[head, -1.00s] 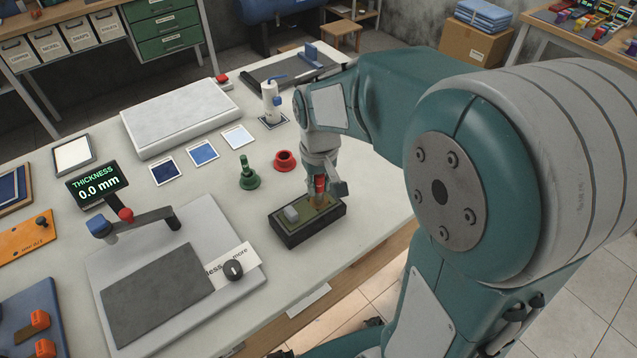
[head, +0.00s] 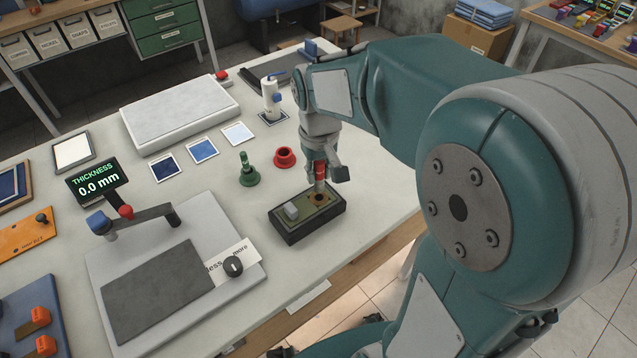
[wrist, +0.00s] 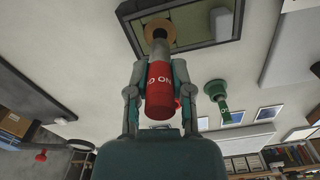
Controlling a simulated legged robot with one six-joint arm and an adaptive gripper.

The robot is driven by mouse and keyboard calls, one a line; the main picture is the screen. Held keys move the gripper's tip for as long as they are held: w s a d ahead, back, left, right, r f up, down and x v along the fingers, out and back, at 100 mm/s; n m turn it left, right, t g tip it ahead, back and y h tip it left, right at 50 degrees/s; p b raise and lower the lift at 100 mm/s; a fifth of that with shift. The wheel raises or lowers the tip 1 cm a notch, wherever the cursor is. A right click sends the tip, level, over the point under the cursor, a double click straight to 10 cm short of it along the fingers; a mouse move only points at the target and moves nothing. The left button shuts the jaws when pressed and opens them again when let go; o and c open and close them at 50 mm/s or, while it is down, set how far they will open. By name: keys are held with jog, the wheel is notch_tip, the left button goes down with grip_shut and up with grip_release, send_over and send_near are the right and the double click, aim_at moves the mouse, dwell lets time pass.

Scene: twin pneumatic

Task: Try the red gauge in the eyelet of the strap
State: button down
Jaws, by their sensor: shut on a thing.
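My gripper (head: 322,162) is shut on the red gauge (head: 320,170), gripping its red handle with the grey pin pointing down. The red gauge also shows between the fingers in the wrist view (wrist: 160,95). The strap (head: 322,212) is olive and lies in a black tray (head: 300,234). The brass-coloured eyelet (head: 319,199) with its dark hole is at the strap's right end. The pin's tip is over the eyelet and appears just above it. In the wrist view, the eyelet (wrist: 159,27) shows beyond the tip.
A grey block (head: 291,211) sits at the tray's left end. The empty red stand (head: 285,158) and a green gauge (head: 245,163) in its green stand (head: 249,178) are behind it. The thickness tester (head: 150,290) fills the left.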

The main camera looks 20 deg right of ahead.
jog(key=shift+r, duration=2.1)
jog(key=shift+s+r, duration=0.1)
